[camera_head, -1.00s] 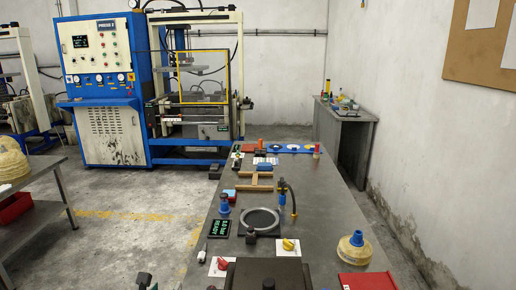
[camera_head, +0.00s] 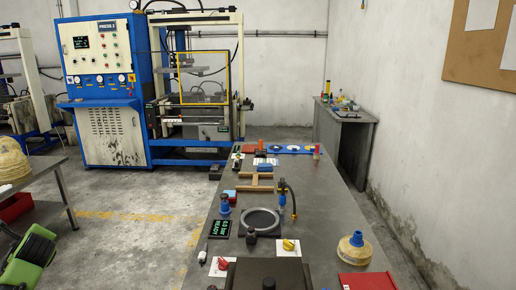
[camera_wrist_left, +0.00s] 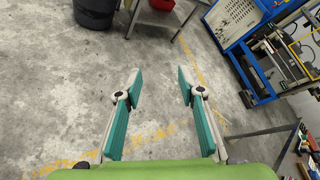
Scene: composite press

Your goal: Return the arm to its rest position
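My left gripper (camera_wrist_left: 160,80) is open in the left wrist view. Its two teal-padded fingers are wide apart with nothing between them. It hangs over bare grey floor, clear of the tables. In the head view, a green and black part of my left arm (camera_head: 32,255) shows at the lower left edge, left of the main table (camera_head: 205,262); the fingers cannot be made out there. My right gripper is in neither view.
The blue and white press (camera_head: 110,90) stands at the back left. A side table with a red bin (camera_head: 15,206) is at the left, near my arm. The main table holds a grey ring (camera_head: 245,222), a yellowish flask (camera_head: 354,252) and small parts. Floor between the tables is free.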

